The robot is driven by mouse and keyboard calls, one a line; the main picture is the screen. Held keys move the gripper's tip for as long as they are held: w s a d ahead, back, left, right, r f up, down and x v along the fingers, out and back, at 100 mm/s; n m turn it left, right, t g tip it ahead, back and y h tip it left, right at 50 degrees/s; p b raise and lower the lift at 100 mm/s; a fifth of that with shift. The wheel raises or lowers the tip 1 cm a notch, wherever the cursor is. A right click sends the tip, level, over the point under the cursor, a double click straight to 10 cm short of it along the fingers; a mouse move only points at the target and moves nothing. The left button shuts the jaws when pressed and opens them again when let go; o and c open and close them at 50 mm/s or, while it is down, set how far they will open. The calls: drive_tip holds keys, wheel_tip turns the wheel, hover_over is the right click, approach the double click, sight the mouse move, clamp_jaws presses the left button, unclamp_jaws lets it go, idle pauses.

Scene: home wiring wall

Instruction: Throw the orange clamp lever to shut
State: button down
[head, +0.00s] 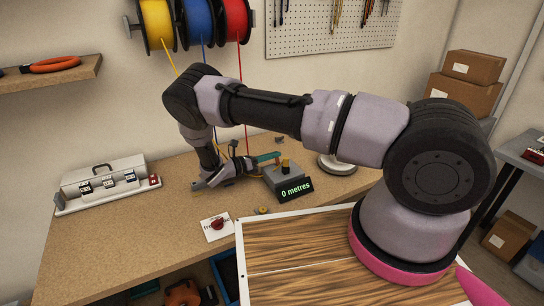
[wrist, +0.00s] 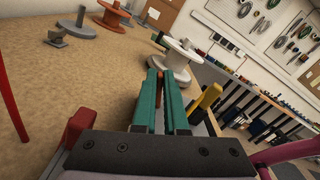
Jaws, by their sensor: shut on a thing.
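A grey wire-measuring box (head: 284,180) stands on the bench, with a yellow post (head: 285,163) on top and a display reading "0 metres" (head: 295,190). My gripper (head: 270,157), with teal fingers, reaches in from the left at the height of the box's top. In the wrist view its fingers (wrist: 163,80) are nearly together, with a narrow reddish-orange strip, the orange clamp lever (wrist: 160,90), between them. The fingers hide most of the lever, so its angle cannot be told. The yellow post (wrist: 206,103) stands just right of the fingers. In the head view I cannot make out the lever.
Yellow, blue and red wire spools (head: 197,22) hang on the wall, with wires running down near my arm. A white switch panel (head: 105,184) lies at the bench's left. A card with a red knob (head: 216,225) lies in front. A white reel (head: 336,166) stands right of the box.

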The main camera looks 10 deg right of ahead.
sight(277, 169)
drive_tip(key=m, duration=0.1)
drive_tip(key=s+m, duration=0.1)
drive_tip(key=m, duration=0.1)
drive_tip(key=s+m, duration=0.1)
drive_tip(key=m, duration=0.1)
drive_tip(key=shift+d+r, duration=0.15)
drive_tip(key=shift+d, duration=0.1)
drive_tip(key=shift+s+d+f+m, duration=0.1)
drive_tip(key=shift+s+m, duration=0.15)
drive_tip(key=shift+m, duration=0.65)
drive_tip(key=shift+s+d+f+m, duration=0.1)
drive_tip(key=shift+s+m, duration=0.2)
drive_tip(key=shift+m, duration=0.6)
drive_tip(key=shift+s+d+f+m, duration=0.1)
drive_tip(key=shift+s+m, duration=0.15)
drive_tip(key=shift+m, duration=0.65)
drive_tip(key=c, duration=1)
unclamp_jaws()
drive_tip(key=shift+o, duration=0.2)
drive_tip(key=shift+s+a, duration=0.1)
